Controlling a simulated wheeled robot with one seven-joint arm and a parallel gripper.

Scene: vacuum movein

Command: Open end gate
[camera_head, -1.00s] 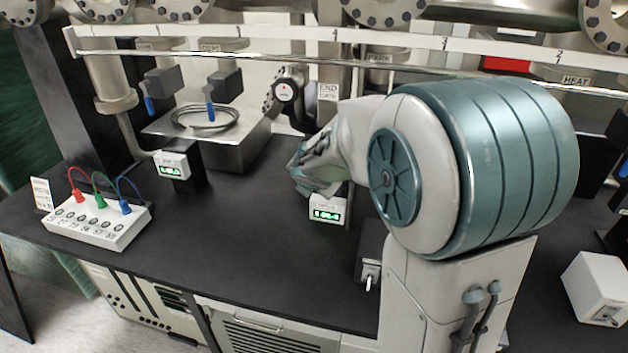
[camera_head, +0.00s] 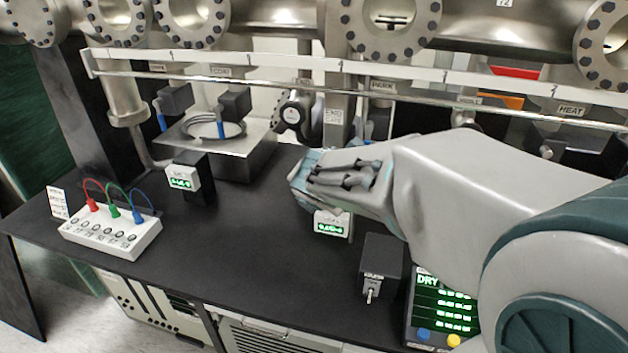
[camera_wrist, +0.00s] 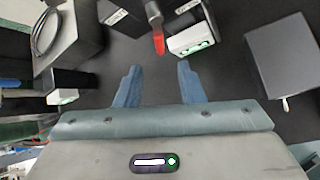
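I cannot tell from the frames whether this lever belongs to the end gate. In the head view my wrist hides that area; the gripper (camera_head: 300,176) is low over the bench.
A white readout box (camera_wrist: 192,38) stands right beside the red lever. A dark switch box (camera_head: 380,262) and a DRY panel (camera_head: 442,308) stand near my arm. A metal box with coiled cable (camera_head: 215,150) is left. A rail (camera_head: 300,84) crosses above.

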